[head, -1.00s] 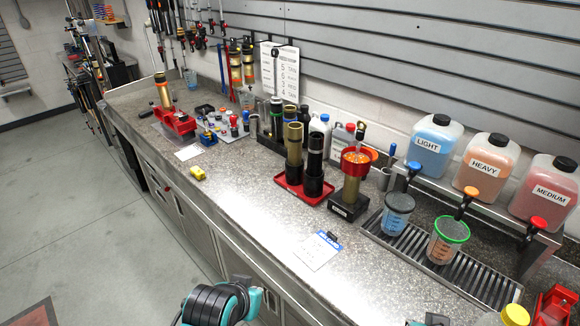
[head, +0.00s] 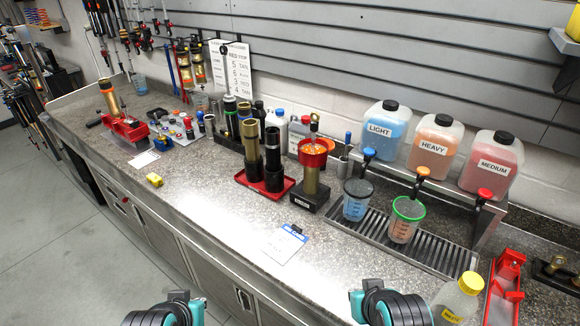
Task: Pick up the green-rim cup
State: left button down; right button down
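The green-rim cup (head: 404,228) is a clear cup with orange-tinted contents and dark markings. It stands upright on the slotted drip tray (head: 458,262), below the orange tap of the HEAVY jug (head: 432,149). A similar cup with a dark rim and blue contents (head: 355,205) stands to its left on the tray. Teal and black ribbed parts of my two arms show at the bottom edge, well short of the cup. The fingertips of both my grippers are out of view, and nothing touches the cup.
The LIGHT jug (head: 388,135) and MEDIUM jug (head: 492,165) share the shelf above. A yellow-capped bottle (head: 455,300) and a red tray (head: 503,290) stand right of my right arm. A clipped card (head: 284,246) lies left of the drip tray. The front counter is mostly clear.

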aim_at(407, 214)
jog(key=i+z, duration=0.1)
jog(key=z, duration=0.35)
jog(key=i+z, duration=0.1)
jog(key=z, duration=0.35)
jog(key=i+j+z, duration=0.1)
jog(key=z, duration=0.3)
